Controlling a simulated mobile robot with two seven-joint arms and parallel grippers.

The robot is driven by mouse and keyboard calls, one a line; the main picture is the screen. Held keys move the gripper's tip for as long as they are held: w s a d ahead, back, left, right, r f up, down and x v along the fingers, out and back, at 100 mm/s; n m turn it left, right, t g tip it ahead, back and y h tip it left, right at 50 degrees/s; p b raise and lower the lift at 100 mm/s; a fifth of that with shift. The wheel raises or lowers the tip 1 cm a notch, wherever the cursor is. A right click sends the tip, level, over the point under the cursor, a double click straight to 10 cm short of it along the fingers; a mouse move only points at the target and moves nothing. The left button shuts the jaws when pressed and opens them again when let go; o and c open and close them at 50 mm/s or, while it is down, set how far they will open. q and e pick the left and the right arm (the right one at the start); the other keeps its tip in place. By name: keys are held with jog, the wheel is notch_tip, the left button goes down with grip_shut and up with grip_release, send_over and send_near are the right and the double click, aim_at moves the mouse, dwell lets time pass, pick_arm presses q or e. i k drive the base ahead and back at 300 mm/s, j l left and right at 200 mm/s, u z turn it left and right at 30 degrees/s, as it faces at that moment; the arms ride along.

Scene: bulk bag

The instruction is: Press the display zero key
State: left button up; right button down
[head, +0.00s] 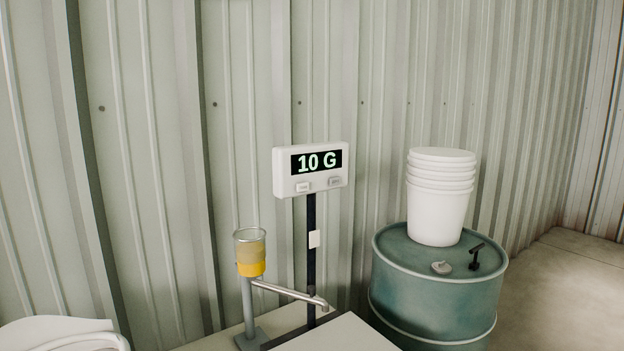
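The scale display (310,168) is a white box on a dark post (311,215) in the middle of the head view. Its black screen (316,162) reads "10 G" in pale green. Two small keys sit below the screen: a whitish left key (303,187) and a greyer right key (335,181). Their labels are too small to read, so I cannot tell which is the zero key. Nothing covers the display or its keys.
A clear cup with yellow contents (250,257) stands on a grey stand (248,310), beside a slanting metal tube (290,293). A white flat surface (340,335) lies below. At right, stacked white buckets (440,205) stand on a green drum (435,300). A corrugated wall is behind.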

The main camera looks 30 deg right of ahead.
aim_at(333, 181)
jog(key=i+l, duration=0.15)
jog(key=l, duration=0.3)
jog(key=i+l+u, duration=0.15)
jog(key=l, duration=0.8)
jog(key=i+l+u, duration=0.1)
jog(key=l, duration=0.4)
jog(key=i, duration=0.05)
